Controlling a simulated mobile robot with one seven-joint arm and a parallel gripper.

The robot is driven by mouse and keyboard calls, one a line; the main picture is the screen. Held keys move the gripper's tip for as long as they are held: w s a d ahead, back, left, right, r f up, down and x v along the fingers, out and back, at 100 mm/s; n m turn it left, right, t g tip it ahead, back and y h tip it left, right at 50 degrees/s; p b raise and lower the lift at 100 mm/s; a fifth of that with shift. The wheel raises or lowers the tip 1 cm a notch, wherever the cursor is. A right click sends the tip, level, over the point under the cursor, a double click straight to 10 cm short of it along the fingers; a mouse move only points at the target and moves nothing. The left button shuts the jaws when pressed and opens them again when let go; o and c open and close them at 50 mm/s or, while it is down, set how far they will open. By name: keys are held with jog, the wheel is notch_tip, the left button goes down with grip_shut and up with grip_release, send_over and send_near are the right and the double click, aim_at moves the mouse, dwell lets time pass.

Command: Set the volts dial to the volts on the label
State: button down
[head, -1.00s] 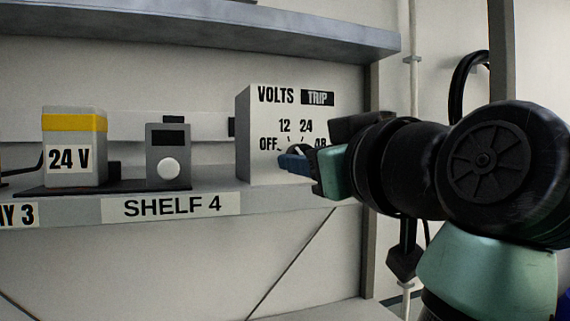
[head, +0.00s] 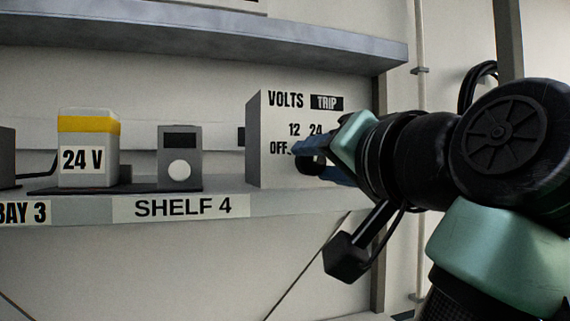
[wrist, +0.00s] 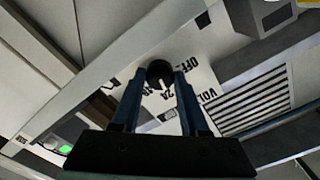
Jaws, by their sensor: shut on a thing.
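The white panel box (head: 252,145) reads VOLTS and TRIP, with OFF, 12 and 24 visible around the dial; my gripper hides the rest of the scale in the head view. The black volts dial (wrist: 158,72) sits between the blue fingertips of my gripper (wrist: 157,80), which is shut on it. My gripper (head: 312,164) also covers most of the dial in the head view. A white mark shows by the dial in the wrist view, but I cannot tell which number it points to. The label (head: 83,159) reads 24 V on a white block with a yellow band.
A grey device (head: 180,158) with a round white knob stands between the labelled block and the panel box. The shelf edge (head: 280,202) carries a SHELF 4 tag (head: 180,206). An upper shelf (head: 200,42) runs above. A post stands behind my arm.

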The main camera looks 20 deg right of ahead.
jog(key=shift+m, duration=0.9)
jog(key=shift+c, duration=2.1)
grip_release()
